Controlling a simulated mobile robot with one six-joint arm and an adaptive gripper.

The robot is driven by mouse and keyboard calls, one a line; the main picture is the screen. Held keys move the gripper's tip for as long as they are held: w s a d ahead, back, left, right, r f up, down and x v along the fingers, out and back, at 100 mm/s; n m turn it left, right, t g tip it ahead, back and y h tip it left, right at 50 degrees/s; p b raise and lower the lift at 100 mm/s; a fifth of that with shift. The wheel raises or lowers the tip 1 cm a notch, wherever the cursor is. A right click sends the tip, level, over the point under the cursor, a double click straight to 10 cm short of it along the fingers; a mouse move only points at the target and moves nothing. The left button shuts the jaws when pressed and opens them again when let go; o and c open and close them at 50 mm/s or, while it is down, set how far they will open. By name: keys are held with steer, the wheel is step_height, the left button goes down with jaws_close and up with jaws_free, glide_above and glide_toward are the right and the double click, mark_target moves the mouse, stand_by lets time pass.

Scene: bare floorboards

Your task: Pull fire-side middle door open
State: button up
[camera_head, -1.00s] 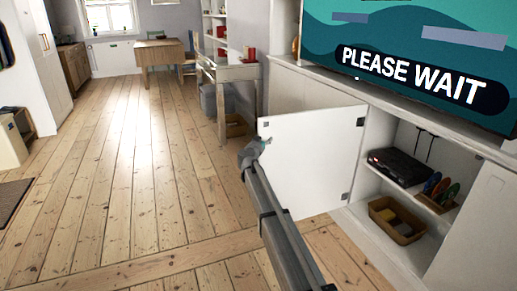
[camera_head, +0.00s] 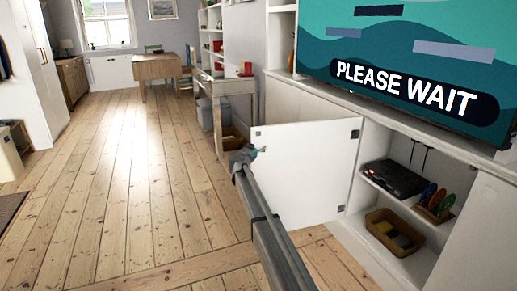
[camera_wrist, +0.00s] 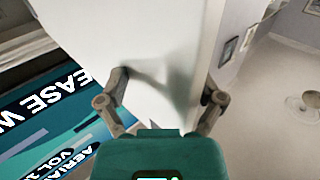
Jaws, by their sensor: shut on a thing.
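The white cabinet door (camera_head: 302,172) stands wide open on its hinges at the right edge, below the TV. My gripper (camera_head: 243,158) is at the free left edge of the door. In the wrist view the door (camera_wrist: 150,45) runs up between the two fingers of my gripper (camera_wrist: 165,95), one on each face, and the gripper is shut on it. The open compartment (camera_head: 385,225) holds a black box (camera_head: 393,178) and colored items on its shelf, and a brown basket (camera_head: 394,232) below.
The TV (camera_head: 410,60) reading "PLEASE WAIT" stands on the cabinet top. A closed white door (camera_head: 475,245) is at the right. A desk (camera_head: 225,90) stands behind the open door. Floorboards (camera_head: 120,185) to the left are clear.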

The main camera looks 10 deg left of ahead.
steer(key=v, duration=1.2)
stand_by(0.6)
